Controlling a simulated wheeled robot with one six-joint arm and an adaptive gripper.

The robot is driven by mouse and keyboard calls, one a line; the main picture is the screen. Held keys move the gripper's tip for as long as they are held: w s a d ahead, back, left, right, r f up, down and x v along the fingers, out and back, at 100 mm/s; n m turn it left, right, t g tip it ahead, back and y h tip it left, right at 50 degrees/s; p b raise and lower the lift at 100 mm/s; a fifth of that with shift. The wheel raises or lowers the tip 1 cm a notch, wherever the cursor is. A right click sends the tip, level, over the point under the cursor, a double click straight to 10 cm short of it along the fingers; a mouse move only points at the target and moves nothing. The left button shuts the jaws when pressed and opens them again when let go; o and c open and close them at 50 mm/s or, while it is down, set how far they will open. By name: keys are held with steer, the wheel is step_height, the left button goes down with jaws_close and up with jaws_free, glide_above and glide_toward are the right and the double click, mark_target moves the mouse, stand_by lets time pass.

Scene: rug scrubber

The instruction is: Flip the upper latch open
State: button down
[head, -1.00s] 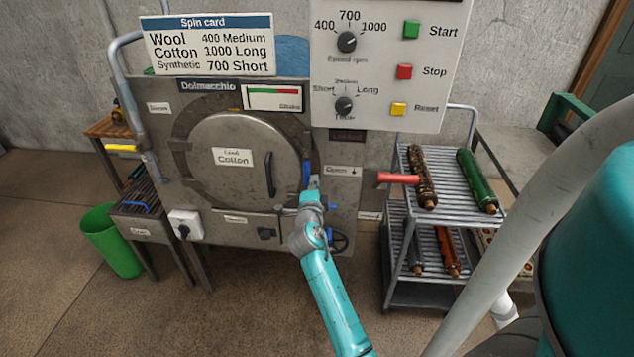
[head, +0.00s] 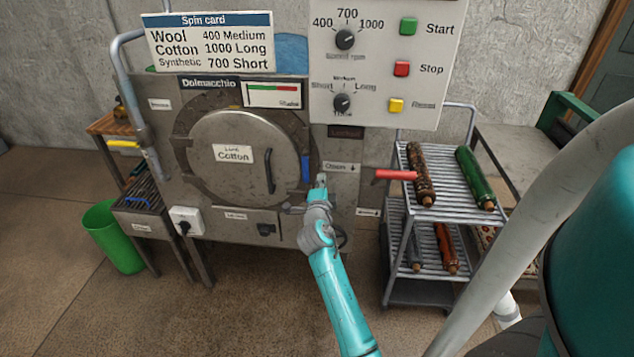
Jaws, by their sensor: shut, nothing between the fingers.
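The round steel door (head: 225,185) of the Dolmacchio machine is closed flush, with a "Load Cotton" card and a dark handle (head: 269,172). The upper latch (head: 306,167) is a blue upright piece at the door's right edge. My gripper (head: 320,182) is shut and empty, just right of and slightly below the blue piece. A small gap seems to show between them; contact is hard to judge. An "Open" label with a down arrow (head: 341,168) is just above and right of my gripper. My wrist partly hides the panel and handwheel below.
A control panel (head: 430,62) with dials and coloured buttons overhangs above right. A red handle (head: 396,175) sticks out right of my gripper, by a rack cart (head: 405,250) with rolled rugs. Open floor lies in front.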

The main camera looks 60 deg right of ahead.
steer(key=s+v, duration=0.1)
steer(key=v, duration=0.9)
steer(key=shift+d+f, duration=0.1)
steer(key=s+a+f+n+t+y, duration=0.25)
steer(key=a+f+n, duration=0.2)
steer(key=a, duration=0.35)
steer(key=s+a+f+n+t+y, duration=0.1)
steer(key=s+a+f+n+y, duration=0.15)
steer(key=a+n, duration=0.45)
steer(key=s+a+f+n+t+y, duration=0.2)
steer(key=a+f+n+y, duration=0.15)
steer(key=a, duration=0.65)
steer(key=s+a+r+n+y, duration=0.3)
steer(key=s+a+n, duration=0.3)
steer(key=s, duration=0.4)
steer(key=s+a+r+n+t+y, duration=0.1)
steer(key=s+a+r+n+y, duration=0.2)
steer(key=s+a+n, duration=0.4)
steer(key=s+a+y, duration=0.1)
steer(key=s+a, duration=0.1)
steer(key=s, duration=0.2)
steer(key=shift+r, duration=0.3)
steer(key=shift+a+t+y, duration=0.1)
steer(key=shift+t+y, duration=0.15)
